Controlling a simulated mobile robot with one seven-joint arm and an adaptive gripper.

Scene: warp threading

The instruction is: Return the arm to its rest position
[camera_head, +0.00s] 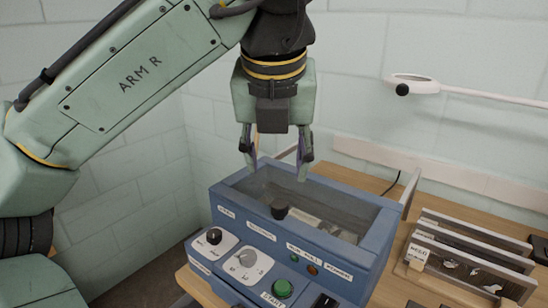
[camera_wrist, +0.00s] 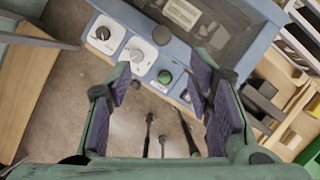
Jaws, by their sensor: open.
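My gripper (camera_head: 276,163) hangs down over the back left part of the blue machine (camera_head: 232,206) in the head view. Its two fingers stand apart with nothing between them. In the wrist view, the gripper's purple-padded fingers (camera_wrist: 158,95) are open. The machine's front panel, with a black knob, a white dial and a green button (camera_wrist: 165,77), shows beyond the fingertips there. My green arm reaches in from the left in the head view.
A wooden bench (camera_head: 402,262) carries the machine. A rack of upright panels (camera_head: 466,262) stands to its right. A ring lamp (camera_head: 411,84) on a white arm is at the upper right. Dark-handled tools (camera_wrist: 150,130) show below the machine in the wrist view. Open floor lies left of the bench.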

